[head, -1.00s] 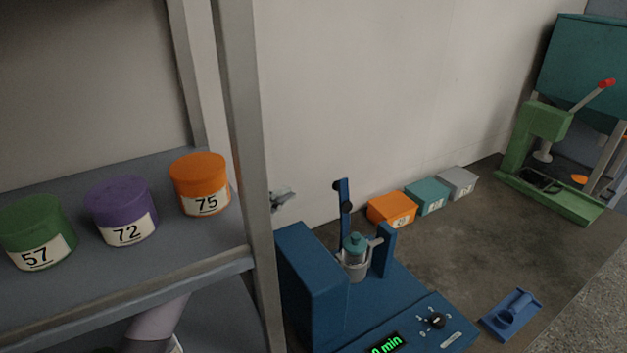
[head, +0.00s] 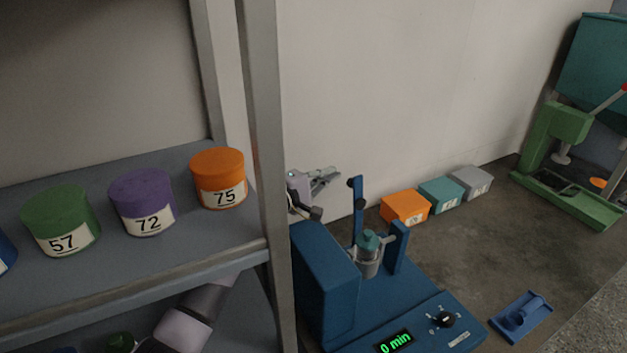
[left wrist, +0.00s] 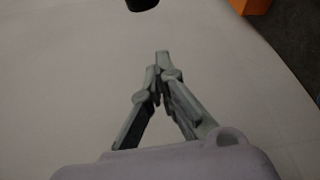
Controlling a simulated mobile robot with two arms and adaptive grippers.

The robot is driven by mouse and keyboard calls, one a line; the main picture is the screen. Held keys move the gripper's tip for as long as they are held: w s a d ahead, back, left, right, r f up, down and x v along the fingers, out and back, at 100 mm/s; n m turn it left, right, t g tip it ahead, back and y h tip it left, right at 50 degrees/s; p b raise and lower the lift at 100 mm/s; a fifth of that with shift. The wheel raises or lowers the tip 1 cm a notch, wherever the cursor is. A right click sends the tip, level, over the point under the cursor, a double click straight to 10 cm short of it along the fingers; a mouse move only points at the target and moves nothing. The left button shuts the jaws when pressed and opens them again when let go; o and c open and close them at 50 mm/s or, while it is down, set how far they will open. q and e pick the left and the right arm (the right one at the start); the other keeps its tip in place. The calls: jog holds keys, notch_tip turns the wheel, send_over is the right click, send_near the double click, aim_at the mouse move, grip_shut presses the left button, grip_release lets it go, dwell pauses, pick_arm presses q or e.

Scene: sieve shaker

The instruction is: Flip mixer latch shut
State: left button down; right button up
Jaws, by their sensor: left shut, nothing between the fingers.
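The blue mixer (head: 332,290) stands on the bench with its display reading 0 min. Its latch (head: 357,205), a blue upright bar with black knobs, stands upright behind a teal-capped jar (head: 367,245) held in the mixer. A blue post (head: 398,245) stands to the right of the jar. My left gripper (head: 336,175) is shut and empty, left of the latch's top and apart from it, near the wall. In the left wrist view its fingertips (left wrist: 161,55) meet, and a black knob (left wrist: 142,4) shows at the top edge. My right gripper is not in view.
A shelf with a grey upright (head: 265,160) stands at left, holding several numbered tubs, including an orange one (head: 217,180). Small orange, teal and grey boxes (head: 440,195) line the wall. A green press (head: 560,140) and a blue holder (head: 520,317) are at right.

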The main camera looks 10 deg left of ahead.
aim_at(356, 197)
pick_arm(q)
jog(key=s, duration=0.1)
jog(key=s+d+p, duration=0.2)
jog(key=shift+s+r, duration=0.25)
jog(key=shift+r, duration=0.1)
jog(key=shift+w, duration=0.1)
jog(key=shift+s, duration=0.2)
